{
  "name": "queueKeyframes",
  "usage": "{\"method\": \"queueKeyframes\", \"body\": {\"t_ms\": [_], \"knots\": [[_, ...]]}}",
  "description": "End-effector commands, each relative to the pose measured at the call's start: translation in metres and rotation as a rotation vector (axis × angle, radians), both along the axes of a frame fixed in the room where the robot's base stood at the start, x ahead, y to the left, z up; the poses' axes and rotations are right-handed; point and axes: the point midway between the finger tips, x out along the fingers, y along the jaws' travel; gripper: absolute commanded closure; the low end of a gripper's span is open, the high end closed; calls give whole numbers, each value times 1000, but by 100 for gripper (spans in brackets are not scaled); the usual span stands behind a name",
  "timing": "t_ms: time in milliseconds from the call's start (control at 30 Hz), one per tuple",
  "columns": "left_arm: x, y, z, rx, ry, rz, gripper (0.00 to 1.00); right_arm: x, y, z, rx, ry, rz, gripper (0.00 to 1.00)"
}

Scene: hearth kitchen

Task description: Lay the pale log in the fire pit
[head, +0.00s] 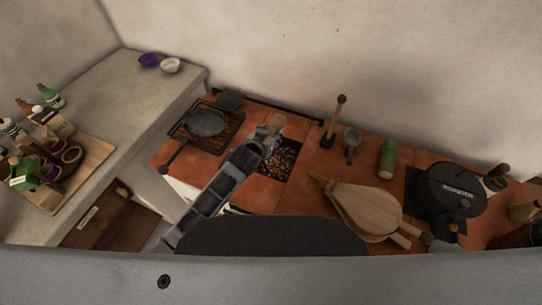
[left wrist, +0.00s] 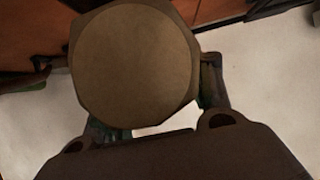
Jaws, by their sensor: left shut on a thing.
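The pale log (head: 276,122) shows as a small tan end at the tip of my left gripper (head: 266,135) in the head view. In the left wrist view its broad, many-sided end (left wrist: 135,65) fills the upper middle. My left gripper is shut on it, with finger parts showing on both sides. The fire pit (head: 281,160) is a dark square opening with glowing embers in the tiled top. The gripper and log overlap its upper left part in the head view; their height above it is unclear. My right gripper is not in view.
A grate with a dark pan (head: 205,122) is left of the pit. Wooden bellows (head: 366,208) lie to its right. A wooden-handled tool (head: 334,122), a green cylinder (head: 387,158) and a black roaster (head: 450,190) stand further right. The wall is behind.

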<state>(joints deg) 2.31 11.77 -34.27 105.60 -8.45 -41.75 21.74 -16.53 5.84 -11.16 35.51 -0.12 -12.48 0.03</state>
Motion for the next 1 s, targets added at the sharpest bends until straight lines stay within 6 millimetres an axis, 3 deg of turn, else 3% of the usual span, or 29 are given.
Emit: {"method": "queueKeyframes", "body": {"t_ms": [400,1000], "knots": [[-1,0,-51,0,1,-1,82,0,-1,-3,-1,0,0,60],[0,0,-67,0,0,-1,82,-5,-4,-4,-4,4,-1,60]]}}
